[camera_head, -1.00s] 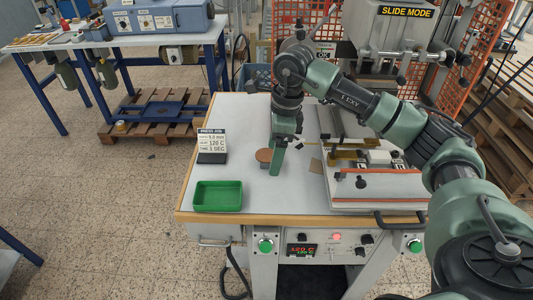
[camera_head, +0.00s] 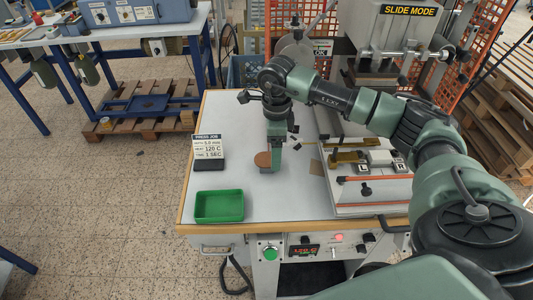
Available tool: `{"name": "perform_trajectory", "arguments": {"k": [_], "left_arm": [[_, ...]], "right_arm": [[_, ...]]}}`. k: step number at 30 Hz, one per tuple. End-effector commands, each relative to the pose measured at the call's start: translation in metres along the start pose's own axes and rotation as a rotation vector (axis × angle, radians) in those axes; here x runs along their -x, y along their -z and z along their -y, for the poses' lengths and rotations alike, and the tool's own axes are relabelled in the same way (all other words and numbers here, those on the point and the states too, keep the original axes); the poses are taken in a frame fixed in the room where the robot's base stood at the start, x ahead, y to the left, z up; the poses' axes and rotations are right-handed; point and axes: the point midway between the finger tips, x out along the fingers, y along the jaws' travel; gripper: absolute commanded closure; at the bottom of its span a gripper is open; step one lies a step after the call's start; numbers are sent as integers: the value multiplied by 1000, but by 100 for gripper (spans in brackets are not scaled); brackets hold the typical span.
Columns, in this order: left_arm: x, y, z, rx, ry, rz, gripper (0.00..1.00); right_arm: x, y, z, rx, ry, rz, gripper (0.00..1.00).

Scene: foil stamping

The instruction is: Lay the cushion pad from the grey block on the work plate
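A round brown pad (camera_head: 262,159), which looks like the cushion pad, is at the middle of the table. The grey block under it is hard to make out. My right gripper (camera_head: 272,168) comes in from the right and points down at the pad. A green finger stands close against the pad's right side. I cannot tell whether the fingers are closed on it. The work plate (camera_head: 345,196) is at the right of the table, with a white block and L and R labels on its fixture. My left gripper is not in view.
A green tray (camera_head: 219,218) sits at the front left. A press job sign (camera_head: 208,151) stands behind it. A tan square piece (camera_head: 316,167) lies between the pad and the plate. The press head (camera_head: 392,35) rises at the back right. The table's left side is mostly clear.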

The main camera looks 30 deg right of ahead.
Motion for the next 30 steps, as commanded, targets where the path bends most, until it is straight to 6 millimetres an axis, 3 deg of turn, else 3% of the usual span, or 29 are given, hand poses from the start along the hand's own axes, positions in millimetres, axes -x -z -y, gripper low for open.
{"name": "perform_trajectory", "arguments": {"k": [6,30], "left_arm": [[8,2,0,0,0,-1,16],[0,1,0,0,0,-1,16]], "right_arm": [[-17,0,0,-2,1,0,18],[-22,0,0,-1,1,1,18]]}}
